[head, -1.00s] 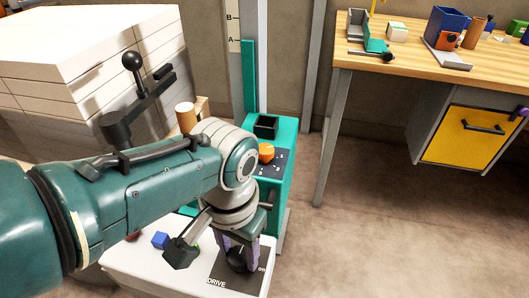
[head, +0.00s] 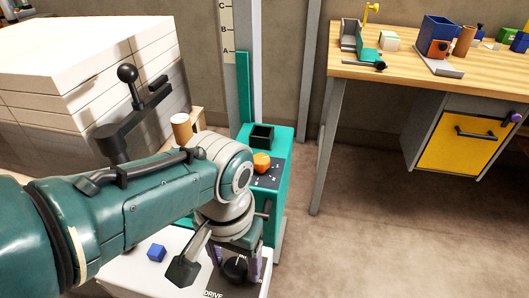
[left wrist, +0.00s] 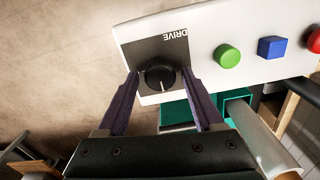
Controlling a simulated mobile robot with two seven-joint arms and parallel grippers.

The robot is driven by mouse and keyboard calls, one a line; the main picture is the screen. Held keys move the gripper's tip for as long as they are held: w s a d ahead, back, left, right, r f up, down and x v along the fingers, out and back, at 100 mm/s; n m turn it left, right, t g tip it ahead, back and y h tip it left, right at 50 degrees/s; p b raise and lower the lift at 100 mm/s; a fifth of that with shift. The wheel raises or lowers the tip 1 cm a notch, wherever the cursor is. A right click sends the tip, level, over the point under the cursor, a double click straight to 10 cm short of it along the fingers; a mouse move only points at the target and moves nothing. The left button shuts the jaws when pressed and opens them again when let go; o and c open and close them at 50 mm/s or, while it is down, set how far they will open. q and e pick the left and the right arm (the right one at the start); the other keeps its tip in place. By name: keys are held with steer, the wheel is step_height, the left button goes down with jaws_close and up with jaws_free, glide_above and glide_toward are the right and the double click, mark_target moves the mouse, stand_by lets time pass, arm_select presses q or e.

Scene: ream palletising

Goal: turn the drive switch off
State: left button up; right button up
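The drive switch is a round black knob (head: 236,270) on a dark plate marked DRIVE, on top of a white console. In the left wrist view the knob (left wrist: 160,78) lies between my fingertips, and its white pointer line points toward my gripper's palm. My left gripper (head: 236,264) is open and straddles the knob. The left wrist view of the gripper (left wrist: 160,82) shows a gap on each side of the knob. Position marks around the knob cannot be read now. My right gripper is not in view.
On the console (left wrist: 205,75) are a green button (left wrist: 227,56), a blue cube-shaped piece (left wrist: 271,47) and a red button (left wrist: 314,41). A teal post base (head: 283,190) with an orange knob (head: 261,162) stands behind. Stacked white reams (head: 90,60) are at left, a workbench (head: 400,70) at right.

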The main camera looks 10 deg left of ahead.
mark_target(235, 267)
arm_select(q)
steer(key=shift+o, duration=0.5)
steer(key=shift+r, duration=0.1)
step_height(235, 267, up, 10)
steer(key=p, duration=0.7)
